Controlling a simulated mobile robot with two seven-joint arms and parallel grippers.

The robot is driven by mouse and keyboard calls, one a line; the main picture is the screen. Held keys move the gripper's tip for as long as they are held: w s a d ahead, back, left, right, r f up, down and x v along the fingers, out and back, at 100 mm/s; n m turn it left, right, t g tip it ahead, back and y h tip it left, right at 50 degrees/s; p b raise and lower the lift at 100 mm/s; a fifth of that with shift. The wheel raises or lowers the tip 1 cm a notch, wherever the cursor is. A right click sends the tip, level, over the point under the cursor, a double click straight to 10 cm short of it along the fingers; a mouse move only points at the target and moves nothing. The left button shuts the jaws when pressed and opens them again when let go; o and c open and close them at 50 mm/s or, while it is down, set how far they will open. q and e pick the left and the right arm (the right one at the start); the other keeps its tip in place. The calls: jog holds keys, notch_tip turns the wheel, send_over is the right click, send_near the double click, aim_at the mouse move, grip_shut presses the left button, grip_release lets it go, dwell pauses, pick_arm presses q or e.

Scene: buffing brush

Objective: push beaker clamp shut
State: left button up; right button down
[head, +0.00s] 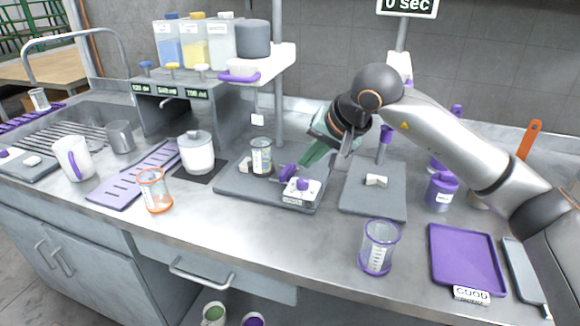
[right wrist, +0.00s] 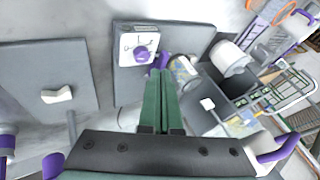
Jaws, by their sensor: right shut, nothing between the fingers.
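A beaker (head: 261,157) with printed marks stands on a grey base plate (head: 232,184). A purple clamp part (head: 288,172) is beside it on the right, behind a white control box (head: 301,193) with a purple knob. My right gripper (head: 303,166) has green fingers that are shut and empty, with the tips close to the purple part. I cannot tell if they touch it. In the right wrist view the shut fingers (right wrist: 158,73) point at the purple part (right wrist: 161,61), and the beaker (right wrist: 182,68) shows just right of them. My left gripper is not in view.
A second grey plate (head: 372,201) with a white switch is to the right. An orange-rimmed beaker (head: 154,191) and a white jar (head: 197,152) are to the left. A purple-rimmed beaker (head: 379,247) and a purple tray (head: 467,258) are at the front right.

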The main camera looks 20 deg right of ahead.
aim_at(296, 184)
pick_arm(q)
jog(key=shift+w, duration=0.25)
pick_arm(e)
jog(key=shift+w+d+r+h, duration=0.35)
jog(key=shift+d+r, duration=0.15)
jog(key=shift+d, duration=0.2)
jog(key=shift+f, duration=0.1)
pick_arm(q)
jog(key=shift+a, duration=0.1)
pick_arm(e)
jog(key=x, duration=1)
jog(key=shift+w+a, duration=0.1)
jog(key=a, duration=0.1)
jog(key=w+a, duration=0.2)
jog(key=a, duration=0.1)
jog(key=shift+w, duration=0.25)
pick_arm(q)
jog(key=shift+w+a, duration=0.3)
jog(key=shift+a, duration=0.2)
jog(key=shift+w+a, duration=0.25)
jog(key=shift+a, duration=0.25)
pick_arm(e)
jog(key=shift+r, duration=0.2)
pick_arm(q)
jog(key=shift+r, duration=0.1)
pick_arm(e)
jog(key=shift+r, duration=0.1)
